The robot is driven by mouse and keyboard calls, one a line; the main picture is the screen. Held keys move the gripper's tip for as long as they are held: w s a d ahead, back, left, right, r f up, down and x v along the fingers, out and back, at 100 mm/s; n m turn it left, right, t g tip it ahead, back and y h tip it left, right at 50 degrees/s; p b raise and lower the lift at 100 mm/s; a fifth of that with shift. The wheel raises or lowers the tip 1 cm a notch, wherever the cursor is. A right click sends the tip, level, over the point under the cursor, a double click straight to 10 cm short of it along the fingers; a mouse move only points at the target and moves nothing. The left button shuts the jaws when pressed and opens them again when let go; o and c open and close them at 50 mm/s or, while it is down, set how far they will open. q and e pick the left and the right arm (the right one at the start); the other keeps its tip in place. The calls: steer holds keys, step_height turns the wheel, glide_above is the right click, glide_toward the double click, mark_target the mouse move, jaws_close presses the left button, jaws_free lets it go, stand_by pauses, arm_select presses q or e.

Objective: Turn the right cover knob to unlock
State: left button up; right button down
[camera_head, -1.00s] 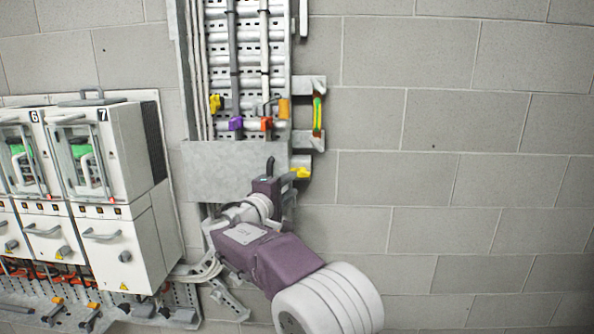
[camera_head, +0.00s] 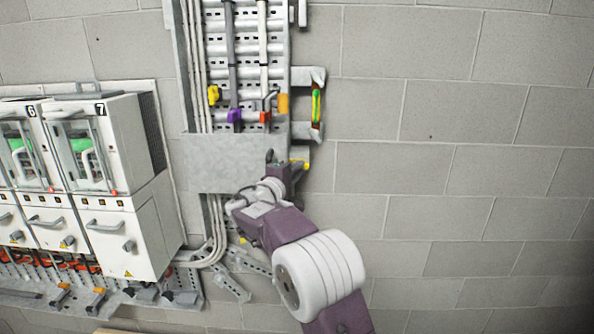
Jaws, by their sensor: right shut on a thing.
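A grey metal cover plate (camera_head: 222,164) sits across the lower part of the cable tray. My right gripper (camera_head: 290,170) is at the cover's right end, with its arm coming up from the bottom right. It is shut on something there. My left gripper is not in view.
Cabinets 6 and 7 (camera_head: 150,238) stand on the left wall. The vertical cable tray (camera_head: 246,62) rises above the cover. A bracket with a green-yellow strip (camera_head: 316,104) juts out right of it. The block wall (camera_head: 450,180) at right is clear.

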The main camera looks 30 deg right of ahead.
steer(key=shift+s+d+f+n+t+y+b, duration=0.15)
steer(key=shift+n+t+y+b, duration=0.35)
steer(key=shift+n+t+b, duration=2.2)
steer(key=shift+d+f+n+t+y+b, duration=0.15)
steer(key=shift+n+y+b, duration=0.35)
steer(key=shift+n+b, duration=4.65)
steer(key=shift+s+d+f+n+t+y+b, duration=0.1)
steer(key=shift+f+n+t+y+b, duration=0.3)
steer(key=shift+n+t+b, duration=2.3)
steer(key=n+g+b, duration=0.1)
steer(key=g+b, duration=0.1)
steer(key=b, duration=0.1)
steer(key=shift+w+r+n+g+b, duration=0.1)
steer(key=shift+r+n+g+b, duration=0.05)
steer(key=shift+n+g+b, duration=0.15)
steer(key=c, duration=1.5)
jaws_free()
steer(key=shift+o, duration=0.2)
